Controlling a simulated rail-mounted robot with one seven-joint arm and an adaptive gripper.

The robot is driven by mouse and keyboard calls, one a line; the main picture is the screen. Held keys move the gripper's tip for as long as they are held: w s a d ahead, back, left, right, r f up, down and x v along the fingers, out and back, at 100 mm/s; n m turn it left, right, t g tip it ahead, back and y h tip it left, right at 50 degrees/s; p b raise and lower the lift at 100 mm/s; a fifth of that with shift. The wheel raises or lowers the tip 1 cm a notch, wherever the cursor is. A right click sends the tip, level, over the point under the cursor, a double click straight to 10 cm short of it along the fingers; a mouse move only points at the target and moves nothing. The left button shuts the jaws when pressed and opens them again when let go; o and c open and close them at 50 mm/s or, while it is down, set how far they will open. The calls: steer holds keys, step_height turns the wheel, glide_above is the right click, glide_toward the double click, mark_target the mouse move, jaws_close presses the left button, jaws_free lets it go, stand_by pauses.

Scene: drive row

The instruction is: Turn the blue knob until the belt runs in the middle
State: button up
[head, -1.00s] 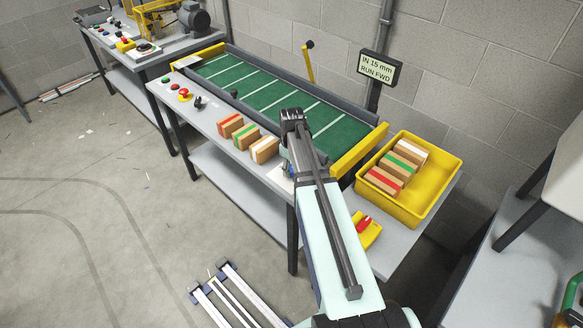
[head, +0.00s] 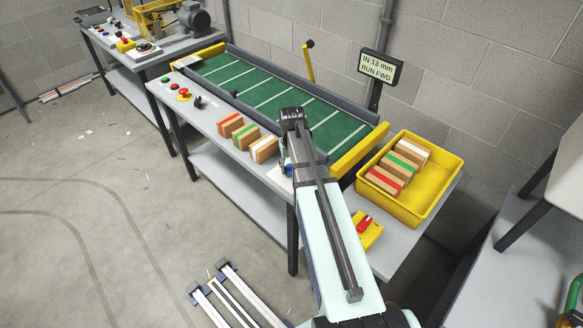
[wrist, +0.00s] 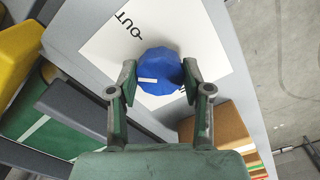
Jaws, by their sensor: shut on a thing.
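The blue knob (wrist: 160,66) sits on a white label plate (wrist: 105,42) marked "OUT" in the wrist view. A short white mark shows on its top. My gripper (wrist: 157,80) is shut on the knob, one finger on each side. In the head view my gripper hides most of the knob at the front edge of the belt bench; a bit of blue (head: 287,168) shows. The green belt (head: 270,95) with white cross stripes lies between its side rails. The display (head: 379,69) reads "IN 13 mm RUN FWD".
Several striped wooden blocks (head: 247,137) stand in front of the belt, left of my gripper. A yellow bin (head: 430,190) with more blocks is on the right. A red emergency button (head: 184,93) and small controls are at the bench's left end.

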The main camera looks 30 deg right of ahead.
mark_target(291, 168)
steer(key=shift+m, duration=0.6)
steer(key=o, duration=1.2)
steer(key=shift+c, duration=0.2)
step_height(291, 168, up, 12)
